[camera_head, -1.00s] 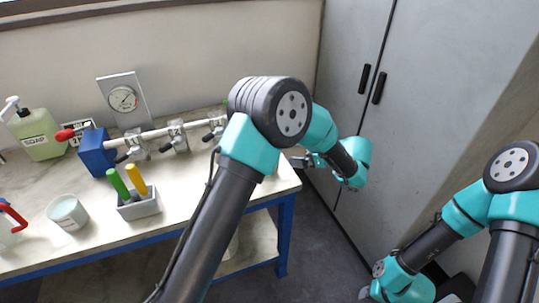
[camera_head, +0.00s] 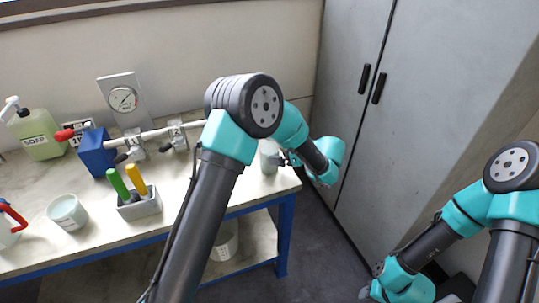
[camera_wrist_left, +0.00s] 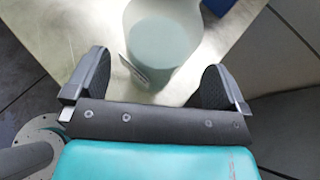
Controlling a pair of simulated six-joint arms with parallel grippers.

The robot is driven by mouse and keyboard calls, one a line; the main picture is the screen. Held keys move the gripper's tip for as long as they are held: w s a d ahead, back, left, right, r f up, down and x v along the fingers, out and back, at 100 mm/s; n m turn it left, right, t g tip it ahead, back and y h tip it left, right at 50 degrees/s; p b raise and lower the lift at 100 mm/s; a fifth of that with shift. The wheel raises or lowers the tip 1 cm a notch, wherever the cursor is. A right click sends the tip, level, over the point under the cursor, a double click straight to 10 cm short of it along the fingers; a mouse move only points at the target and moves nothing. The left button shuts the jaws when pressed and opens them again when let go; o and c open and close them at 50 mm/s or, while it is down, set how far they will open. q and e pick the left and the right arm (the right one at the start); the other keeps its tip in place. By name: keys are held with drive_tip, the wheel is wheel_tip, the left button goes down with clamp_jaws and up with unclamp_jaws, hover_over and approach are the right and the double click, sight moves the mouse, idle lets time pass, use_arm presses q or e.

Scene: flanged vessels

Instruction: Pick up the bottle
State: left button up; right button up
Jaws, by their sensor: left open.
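A pale blue-white container with a small label, which looks like the bottle (camera_wrist_left: 160,45), stands upright near the bench's right end. It also shows in the head view (camera_head: 269,157), partly hidden by my left arm. My left gripper (camera_wrist_left: 155,72) is open, with one finger on either side of the bottle's near part and visible gaps to it. In the head view the left gripper is small and mostly hidden behind its wrist, just right of the bottle. My right arm is at the lower right; its gripper is out of frame.
The bench (camera_head: 180,215) also holds a soap bottle (camera_head: 38,135), a pipe with valves (camera_head: 150,134), a white cup (camera_head: 68,212) and a caddy with green and yellow handles (camera_head: 140,204). A grey cabinet (camera_head: 440,110) stands right. A container (camera_head: 226,240) sits on the lower shelf.

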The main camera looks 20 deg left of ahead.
sight(272, 144)
use_arm(q)
drive_tip(key=shift+x, duration=1.95)
drive_tip(key=shift+s+r, duration=0.1)
drive_tip(key=shift+c, duration=0.3)
drive_tip(key=c, duration=1.1)
drive_tip(key=shift+r, duration=0.1)
drive_tip(key=shift+r, duration=0.45)
wheel_tip(272, 144, up, 3)
drive_tip(key=shift+s+f, duration=0.1)
drive_tip(key=shift+s, duration=0.05)
drive_tip(key=s+d, duration=0.1)
drive_tip(key=s, duration=0.4)
drive_tip(key=s+d, duration=0.1)
drive_tip(key=s, duration=0.4)
drive_tip(key=s+d+r, duration=0.1)
drive_tip(key=s+d, duration=0.1)
drive_tip(key=s, duration=0.3)
drive_tip(key=shift+s+d+r, duration=0.1)
